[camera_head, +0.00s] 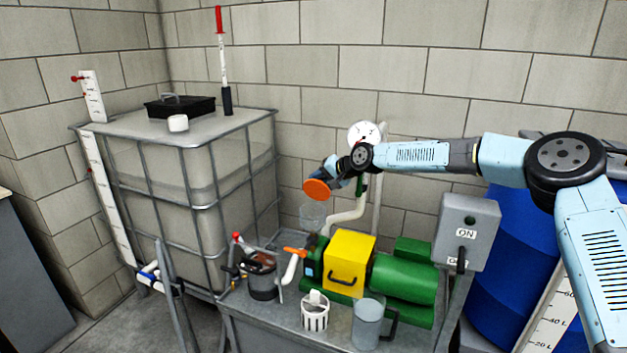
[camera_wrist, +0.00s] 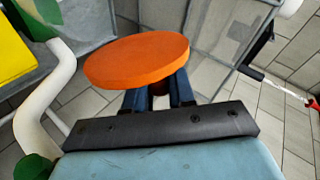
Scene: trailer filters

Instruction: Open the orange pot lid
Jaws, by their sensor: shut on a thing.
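The orange pot lid (camera_head: 317,190) is a round flat disc, held tilted in the air in the head view. My gripper (camera_head: 335,177) is shut on it from the right side. In the wrist view the lid (camera_wrist: 138,60) lies across the fingertips of my gripper (camera_wrist: 160,92), and what the fingers grip under it is mostly hidden. A clear pot (camera_head: 312,216) stands open-looking just below the lid in the head view. The lid appears apart from its rim, but the exact gap is hard to tell.
A green pump with a yellow guard (camera_head: 348,265) stands on the metal bench beside the pot. A white pipe (camera_head: 350,210) rises behind. A caged tank (camera_head: 190,185) is left, a grey switch box (camera_head: 466,232) right.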

